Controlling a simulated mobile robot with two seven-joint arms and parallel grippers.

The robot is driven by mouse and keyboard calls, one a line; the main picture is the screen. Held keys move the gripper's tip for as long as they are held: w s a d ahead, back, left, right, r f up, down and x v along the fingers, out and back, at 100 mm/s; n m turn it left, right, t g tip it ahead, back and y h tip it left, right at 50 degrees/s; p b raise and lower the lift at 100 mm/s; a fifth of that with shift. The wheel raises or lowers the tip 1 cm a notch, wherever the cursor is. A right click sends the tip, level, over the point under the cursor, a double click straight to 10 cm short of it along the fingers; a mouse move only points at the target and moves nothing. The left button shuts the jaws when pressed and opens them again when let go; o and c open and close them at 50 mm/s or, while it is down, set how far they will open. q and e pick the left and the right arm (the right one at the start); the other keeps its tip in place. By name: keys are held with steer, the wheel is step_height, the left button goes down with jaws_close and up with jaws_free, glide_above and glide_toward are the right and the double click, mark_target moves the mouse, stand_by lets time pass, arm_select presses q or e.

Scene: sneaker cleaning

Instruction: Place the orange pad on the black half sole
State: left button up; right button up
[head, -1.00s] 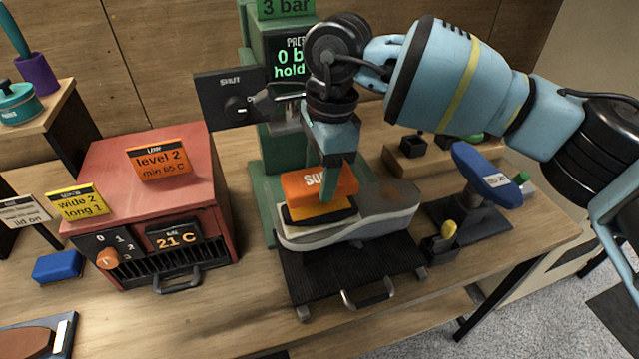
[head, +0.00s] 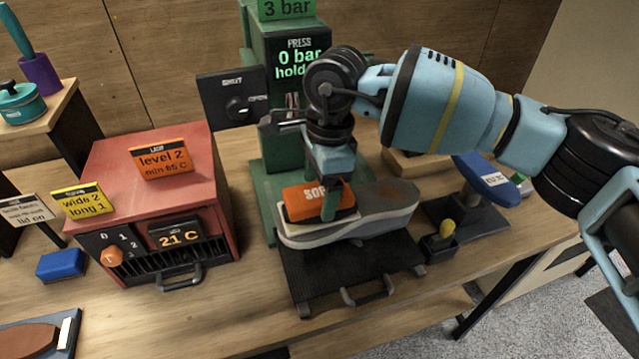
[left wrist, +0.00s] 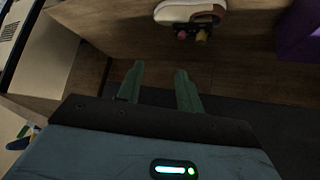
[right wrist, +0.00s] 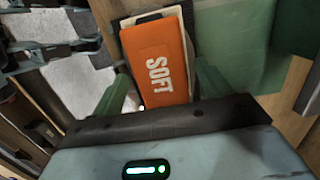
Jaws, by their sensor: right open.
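The orange pad (head: 305,201), marked SOFT, lies low on a pale layer at the left end of a grey sole-shaped piece (head: 385,210) under the green press. It also shows in the right wrist view (right wrist: 158,65). The black half sole is hidden or nearly hidden under the pad, so I cannot tell how well their edges line up. My right gripper (head: 326,208) is open, its fingers on either side of the pad; a gap to the fingers shows in the right wrist view. My left gripper (left wrist: 158,82) is open and empty, away from the pad.
The green press (head: 290,75) stands close behind my right gripper. A black tray (head: 355,280) with a handle is below the sole piece. A red heater box (head: 150,185) stands left. A blue-topped stand (head: 485,175) and a small black holder (head: 440,245) are right.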

steer(key=shift+r, duration=0.1)
step_height(320, 180, up, 12)
steer(key=d, duration=0.1)
steer(key=shift+w+d+b, duration=0.2)
steer(key=shift+b, duration=0.15)
steer(key=shift+c, duration=0.5)
stand_by(0.9)
